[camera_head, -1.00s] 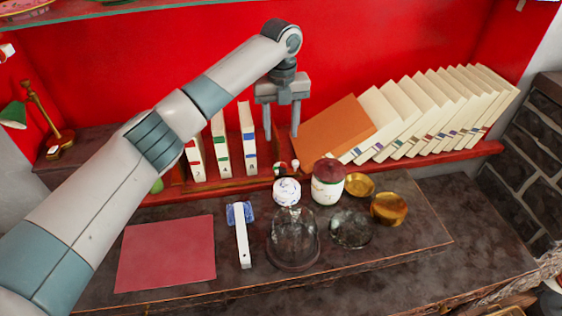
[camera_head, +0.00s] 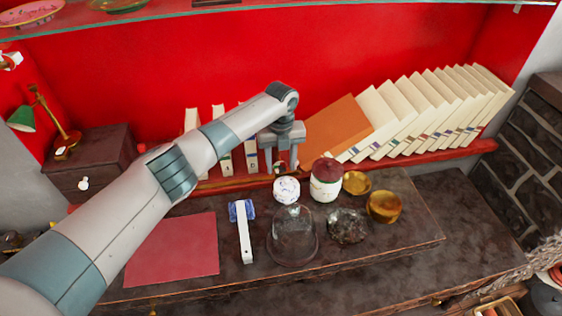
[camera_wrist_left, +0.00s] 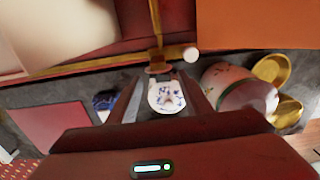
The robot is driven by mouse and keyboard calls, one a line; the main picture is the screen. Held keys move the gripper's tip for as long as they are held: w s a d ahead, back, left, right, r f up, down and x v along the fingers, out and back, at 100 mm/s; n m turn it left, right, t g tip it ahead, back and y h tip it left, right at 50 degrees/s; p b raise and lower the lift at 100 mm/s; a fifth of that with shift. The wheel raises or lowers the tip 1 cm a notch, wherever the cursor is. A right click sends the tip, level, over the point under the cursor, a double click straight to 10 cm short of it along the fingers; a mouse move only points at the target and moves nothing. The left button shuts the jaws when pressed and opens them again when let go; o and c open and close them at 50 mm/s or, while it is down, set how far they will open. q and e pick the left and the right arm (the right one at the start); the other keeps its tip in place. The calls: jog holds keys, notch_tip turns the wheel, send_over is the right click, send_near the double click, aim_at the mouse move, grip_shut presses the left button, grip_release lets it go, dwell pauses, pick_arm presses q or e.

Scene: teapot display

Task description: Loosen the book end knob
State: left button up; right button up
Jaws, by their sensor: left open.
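My left gripper (camera_head: 281,164) is open and points down at the shelf's front edge. A small knob-like piece (camera_head: 280,168) shows between its fingers; in the left wrist view, a dark reddish disc on a gold stem (camera_wrist_left: 158,67) lies just beyond and between the fingertips (camera_wrist_left: 160,82). A small white round knob (camera_wrist_left: 190,54) is just right of them. I cannot tell for certain which belongs to the book end, or whether the fingers touch anything. An orange panel (camera_head: 335,132) leans against the row of slanted books. My right gripper is not in view.
A blue-and-white pot (camera_head: 286,190) and a red-lidded jar (camera_head: 326,180) stand close in front of the gripper. A glass dome (camera_head: 293,236), brass bowls (camera_head: 384,206) and a white-handled tool (camera_head: 243,232) are nearer. A red mat (camera_head: 172,250) lies left. White books (camera_head: 225,157) stand behind my arm.

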pick_arm(q)
jog(key=shift+c, duration=0.6)
jog(key=c, duration=0.9)
jog(key=shift+c, duration=0.2)
jog(key=shift+a+h, duration=0.15)
jog(key=shift+h, duration=0.15)
jog(key=shift+a+h, duration=0.1)
jog(key=shift+h, duration=0.4)
jog(key=shift+a+f+t+h+b, duration=0.2)
jog(key=shift+a+t+h+b, duration=0.1)
jog(key=shift+h+b, duration=0.25)
jog(key=h+b, duration=0.1)
jog(key=b, duration=0.1)
jog(key=h+b, duration=0.1)
jog(key=shift+s+a+f+t+h+b, duration=0.1)
jog(key=shift+a+f+t+h+b, duration=0.15)
jog(key=shift+t+h+b, duration=0.1)
jog(key=shift+a+r+h+b, duration=0.15)
jog(key=shift+h+b, duration=0.55)
jog(key=shift+b, duration=0.35)
